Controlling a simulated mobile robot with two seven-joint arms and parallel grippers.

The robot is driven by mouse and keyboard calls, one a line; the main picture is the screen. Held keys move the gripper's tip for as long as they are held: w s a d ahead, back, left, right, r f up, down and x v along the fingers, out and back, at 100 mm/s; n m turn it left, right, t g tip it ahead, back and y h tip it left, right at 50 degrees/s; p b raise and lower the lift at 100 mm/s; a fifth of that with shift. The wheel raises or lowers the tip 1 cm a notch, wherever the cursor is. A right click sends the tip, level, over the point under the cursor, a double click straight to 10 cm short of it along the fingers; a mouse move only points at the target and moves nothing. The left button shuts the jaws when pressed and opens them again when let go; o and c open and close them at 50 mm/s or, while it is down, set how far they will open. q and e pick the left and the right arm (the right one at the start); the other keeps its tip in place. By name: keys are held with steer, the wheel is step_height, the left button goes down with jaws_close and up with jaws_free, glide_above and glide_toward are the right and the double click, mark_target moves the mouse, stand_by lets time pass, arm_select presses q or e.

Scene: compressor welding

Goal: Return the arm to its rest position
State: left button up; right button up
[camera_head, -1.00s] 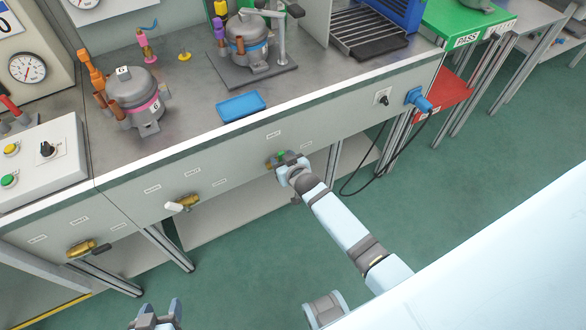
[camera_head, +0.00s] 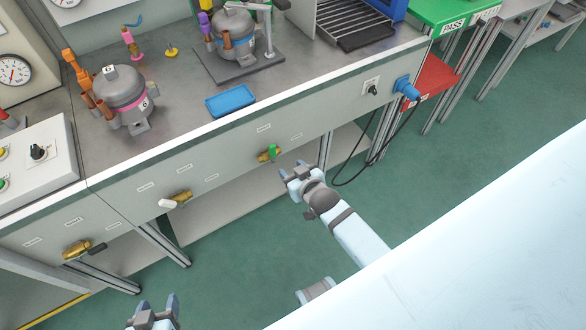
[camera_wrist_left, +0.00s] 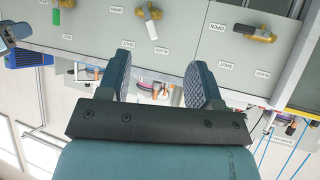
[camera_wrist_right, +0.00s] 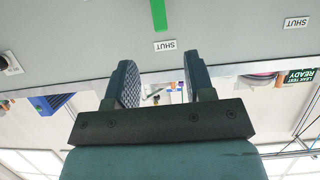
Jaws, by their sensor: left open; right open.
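My right gripper (camera_head: 297,175) is open and empty in front of the bench, below and to the right of the green-handled valve (camera_head: 266,156) and apart from it. In the right wrist view the gripper (camera_wrist_right: 160,75) has nothing between its fingers, and the green handle (camera_wrist_right: 158,15) shows beyond them, pointing at a "SHUT" label. My left gripper (camera_head: 155,314) is open and empty at the bottom left of the head view, low in front of the bench. It also shows open in the left wrist view (camera_wrist_left: 157,78).
The bench front (camera_head: 225,158) carries a white-handled valve (camera_head: 178,199) and a black-handled valve (camera_head: 80,248). Compressors (camera_head: 122,92), (camera_head: 234,30) and a blue tray (camera_head: 231,101) stand on top. A blue plug (camera_head: 406,88) with a cable sticks out at right. Green floor (camera_head: 235,245) is free.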

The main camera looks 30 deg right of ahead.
steer(key=s+a+r+n+g+y+p, duration=0.1)
steer(key=s+a+r+p, duration=0.1)
steer(key=s+r+p, duration=0.4)
steer(key=s+a+r+n+g+y+p, duration=0.1)
steer(key=s+r+p, duration=0.4)
steer(key=s, duration=0.6)
steer(key=shift+a+r+g+y+p, duration=0.35)
steer(key=shift+a+y+p, duration=0.1)
steer(key=shift+a, duration=0.35)
